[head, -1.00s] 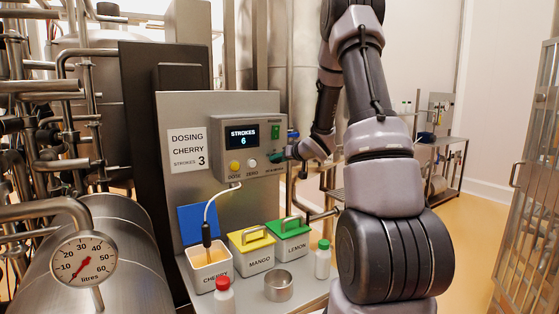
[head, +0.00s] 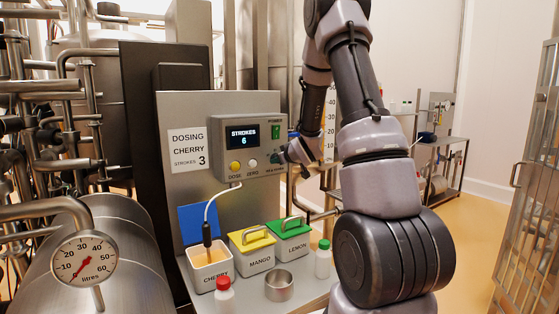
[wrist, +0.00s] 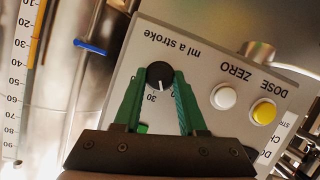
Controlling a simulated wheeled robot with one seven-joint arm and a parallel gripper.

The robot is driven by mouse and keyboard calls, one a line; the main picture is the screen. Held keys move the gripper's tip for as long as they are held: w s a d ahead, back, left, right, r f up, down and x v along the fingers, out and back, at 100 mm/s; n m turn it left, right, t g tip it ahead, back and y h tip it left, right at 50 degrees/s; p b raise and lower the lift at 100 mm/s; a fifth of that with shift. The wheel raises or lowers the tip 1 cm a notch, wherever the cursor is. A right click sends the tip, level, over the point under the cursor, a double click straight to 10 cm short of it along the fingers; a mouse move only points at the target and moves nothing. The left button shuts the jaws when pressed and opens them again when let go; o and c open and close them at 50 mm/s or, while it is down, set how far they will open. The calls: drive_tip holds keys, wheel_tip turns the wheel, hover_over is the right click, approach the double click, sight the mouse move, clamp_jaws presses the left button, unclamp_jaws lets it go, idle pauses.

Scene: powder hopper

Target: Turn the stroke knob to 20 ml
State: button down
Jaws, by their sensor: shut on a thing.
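The stroke knob (wrist: 158,77) is round and black with a white pointer line. In the wrist view it sits under the upside-down words "ml a stroke". In the head view my gripper (head: 280,157) is at the lower right corner of the grey control box (head: 215,165), and the knob is mostly hidden there. The display (head: 242,137) reads STROKES 6.
The yellow DOSE button (wrist: 264,111) and white ZERO button (wrist: 223,96) are beside the knob. A sign (head: 187,149) reads DOSING CHERRY, STROKES 3. Below stand the open CHERRY tub (head: 213,279), lidded MANGO (head: 258,263) and LEMON (head: 292,248) tubs, and a metal cup (head: 279,286).

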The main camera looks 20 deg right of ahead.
drive_tip(key=n+t+h, duration=0.1)
drive_tip(key=n+h, duration=0.1)
drive_tip(key=n, duration=0.2)
drive_tip(key=shift+a+f, duration=0.1)
drive_tip(key=shift+f, duration=0.05)
idle(0.5)
drive_tip(key=shift+c, duration=2.4)
unclamp_jaws()
drive_tip(key=shift+s, duration=0.15)
drive_tip(key=v, duration=1)
drive_tip(key=shift+s+a, duration=0.25)
drive_tip(key=shift+s, duration=0.1)
drive_tip(key=shift+h, duration=0.3)
